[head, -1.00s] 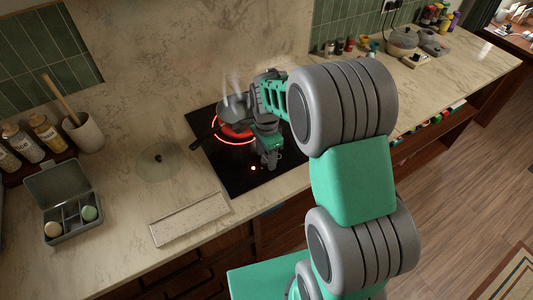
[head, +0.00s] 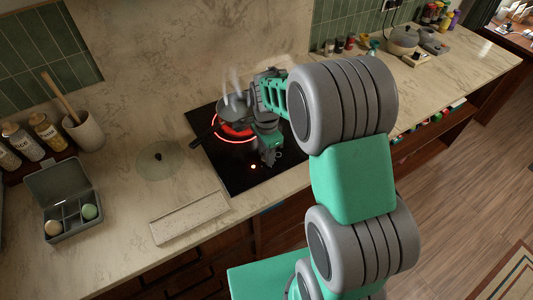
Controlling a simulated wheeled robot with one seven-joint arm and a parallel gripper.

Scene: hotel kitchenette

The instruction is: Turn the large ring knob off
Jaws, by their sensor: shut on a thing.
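The black glass cooktop (head: 232,178) is set in the marble counter. Its large ring (head: 237,141) glows red under a grey pan (head: 232,108), which has a dark handle pointing left and steam rising from it. A small red light (head: 253,167) shows near the cooktop's front. My gripper (head: 270,159) points down at the front right part of the cooktop, right of that light. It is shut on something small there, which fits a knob. The knob itself is hidden by the gripper, so its setting cannot be seen.
A glass lid (head: 158,161) and a pale tray (head: 189,217) lie left of the cooktop. An open grey box (head: 54,191) and a utensil crock (head: 86,132) stand farther left. Jars and a pot (head: 403,40) stand at the back right.

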